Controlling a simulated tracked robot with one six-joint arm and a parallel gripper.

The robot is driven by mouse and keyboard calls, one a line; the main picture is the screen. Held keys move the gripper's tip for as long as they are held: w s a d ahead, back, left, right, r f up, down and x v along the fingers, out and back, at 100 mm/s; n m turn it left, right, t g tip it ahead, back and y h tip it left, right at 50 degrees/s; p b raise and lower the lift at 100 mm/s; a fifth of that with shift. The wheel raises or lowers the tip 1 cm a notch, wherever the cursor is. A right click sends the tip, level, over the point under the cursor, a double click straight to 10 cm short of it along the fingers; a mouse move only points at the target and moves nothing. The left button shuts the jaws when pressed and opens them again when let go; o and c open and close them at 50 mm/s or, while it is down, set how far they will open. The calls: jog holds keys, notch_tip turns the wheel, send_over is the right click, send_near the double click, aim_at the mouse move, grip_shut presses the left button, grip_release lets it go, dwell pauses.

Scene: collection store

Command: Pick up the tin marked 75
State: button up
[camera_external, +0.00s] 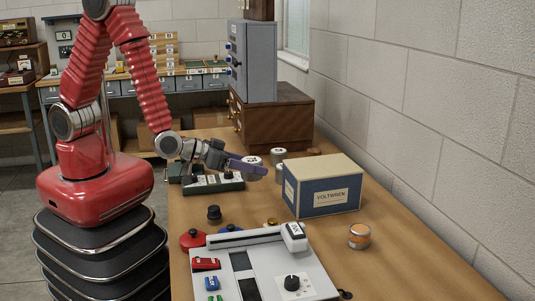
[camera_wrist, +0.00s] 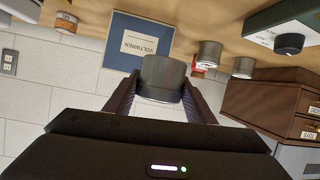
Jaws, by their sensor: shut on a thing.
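My gripper (camera_external: 249,166) is shut on a grey tin (camera_external: 257,171), held at its fingertips over the workbench. In the wrist view the tin (camera_wrist: 163,72) sits between the two fingers (camera_wrist: 161,92), its side plain grey. Its mark cannot be read in either view. Two other pale tins stand close by: one behind (camera_external: 278,156) and one to the right (camera_external: 280,173), beside the blue box. The wrist view also shows two tins, one nearer (camera_wrist: 209,54) and one farther right (camera_wrist: 243,67). Their marks are too small to read with certainty.
A blue and cream VOLTWREN box (camera_external: 323,186) stands right of my gripper. An orange-banded tin (camera_external: 359,236) stands in front of it. A dark green device (camera_external: 213,183) lies below my arm. A white panel (camera_external: 265,266) fills the front; a brown cabinet (camera_external: 270,118) stands behind.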

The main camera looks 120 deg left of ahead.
jog(key=shift+r, duration=0.35)
dwell(0.6)
